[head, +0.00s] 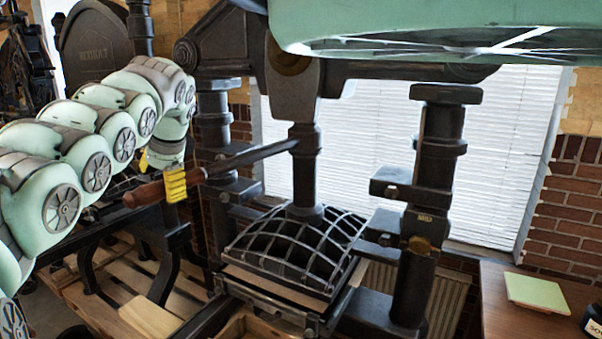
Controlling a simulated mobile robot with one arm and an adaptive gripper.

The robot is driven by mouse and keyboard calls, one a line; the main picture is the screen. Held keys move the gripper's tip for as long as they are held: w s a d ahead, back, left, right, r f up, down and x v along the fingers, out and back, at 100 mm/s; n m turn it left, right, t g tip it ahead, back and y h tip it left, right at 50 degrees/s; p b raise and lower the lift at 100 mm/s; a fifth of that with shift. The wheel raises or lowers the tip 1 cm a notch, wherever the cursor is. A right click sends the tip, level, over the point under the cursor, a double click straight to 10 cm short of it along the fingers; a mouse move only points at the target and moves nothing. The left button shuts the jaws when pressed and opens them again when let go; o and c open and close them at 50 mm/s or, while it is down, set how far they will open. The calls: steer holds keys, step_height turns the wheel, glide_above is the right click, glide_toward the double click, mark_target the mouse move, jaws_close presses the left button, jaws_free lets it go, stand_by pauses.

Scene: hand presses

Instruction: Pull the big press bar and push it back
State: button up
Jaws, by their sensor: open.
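The big press bar (245,158) is a dark metal rod with a brown wooden handle (150,193) at its left end. It runs from the press's central column (304,165) out to the left, sloping slightly down. My arm comes in from the left, and my gripper (172,183) is at the handle. One ribbed yellow finger shows in front of the handle's inner part, near where it meets the metal rod. The other finger is mostly hidden, so I cannot tell whether the handle is touched. The gripper is open.
The press has a domed ribbed plate (290,250) under the column and a thick dark post (425,200) at right. Another dark press stands behind my arm at left. A wooden pallet (150,315) lies low at left. A brown table (500,310) with a green pad (536,292) stands at right.

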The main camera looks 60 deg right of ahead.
steer(key=o, duration=0.4)
steer(key=shift+s+d, duration=0.15)
steer(key=shift+c, duration=0.2)
steer(key=shift+s+r, duration=0.1)
steer(key=shift+v, duration=2.4)
steer(key=p+v, duration=0.2)
steer(key=v, duration=0.2)
